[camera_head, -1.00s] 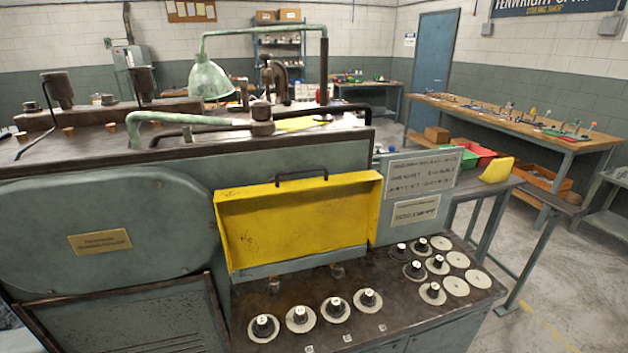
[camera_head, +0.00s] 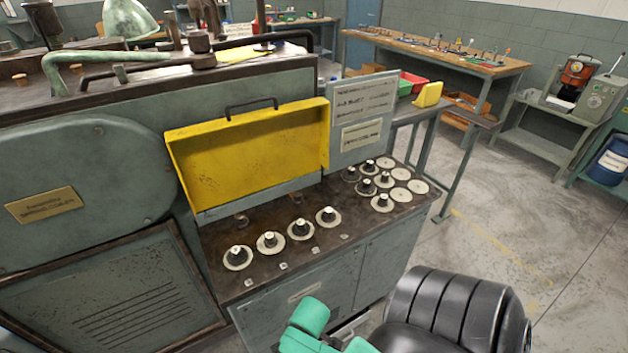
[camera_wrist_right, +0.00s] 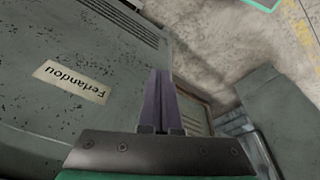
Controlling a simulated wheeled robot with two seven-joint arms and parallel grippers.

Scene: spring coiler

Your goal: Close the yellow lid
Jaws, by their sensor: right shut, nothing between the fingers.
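The yellow lid (camera_head: 250,153) stands raised and open on the front of the grey-green spring coiler, tilted back, with its inner side facing me. A dark bar handle (camera_head: 251,106) shows at its top edge. My right gripper (camera_wrist_right: 166,75) shows in the right wrist view, its two dark fingers together and empty, in front of a grey panel with a label. The gripper is apart from the lid, which does not show in that view. My left gripper is not in view.
Below the lid a dark ledge carries several black knobs (camera_head: 299,228) on pale discs. A sign panel (camera_head: 361,117) stands right of the lid. A green lamp (camera_head: 128,18) hangs above the machine. Open floor (camera_head: 480,230) lies to the right, with a workbench (camera_head: 440,52) behind.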

